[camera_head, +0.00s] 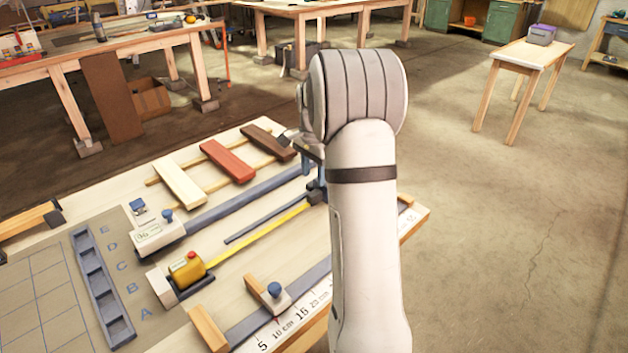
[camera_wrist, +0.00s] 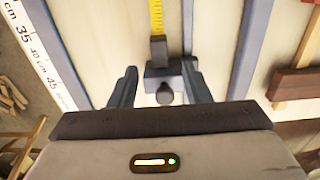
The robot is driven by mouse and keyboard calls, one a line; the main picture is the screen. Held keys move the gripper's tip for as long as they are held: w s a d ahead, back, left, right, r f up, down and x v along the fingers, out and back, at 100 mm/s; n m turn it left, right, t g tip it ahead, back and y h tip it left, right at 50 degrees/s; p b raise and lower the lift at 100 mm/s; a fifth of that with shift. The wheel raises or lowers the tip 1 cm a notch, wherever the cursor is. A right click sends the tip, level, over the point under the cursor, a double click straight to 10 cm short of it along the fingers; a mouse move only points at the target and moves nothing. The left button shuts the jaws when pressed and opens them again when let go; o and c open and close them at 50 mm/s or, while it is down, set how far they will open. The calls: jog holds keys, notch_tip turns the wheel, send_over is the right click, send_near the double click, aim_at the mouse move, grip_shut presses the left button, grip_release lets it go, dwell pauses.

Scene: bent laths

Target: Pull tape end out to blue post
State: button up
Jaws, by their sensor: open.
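The yellow tape measure (camera_head: 187,270) sits in a holder on the near bench. Its yellow tape (camera_head: 262,232) runs out along the board toward my arm, with a dark end block (camera_head: 316,197). In the wrist view the tape (camera_wrist: 156,18) meets this dark end block (camera_wrist: 158,48) beside a blue-grey crosspiece with a round dark peg (camera_wrist: 166,93). My gripper (camera_wrist: 160,70) is open, its fingers on either side of the crosspiece and peg. I cannot tell if they touch. My arm hides part of this area in the head view. I cannot tell which piece is the blue post.
A blue-knobbed slider (camera_head: 274,291) stands on a rail by a centimetre scale (camera_head: 300,314). Another slider (camera_head: 160,236) is on the rail behind the tape. White, red and brown blocks (camera_head: 228,161) lie farther back. A compartment tray (camera_head: 100,287) is at left.

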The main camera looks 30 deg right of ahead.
aim_at(314, 193)
notch_tip(314, 193, down, 7)
jog(key=shift+f, duration=0.2)
dwell(0.3)
grip_shut()
dwell(0.4)
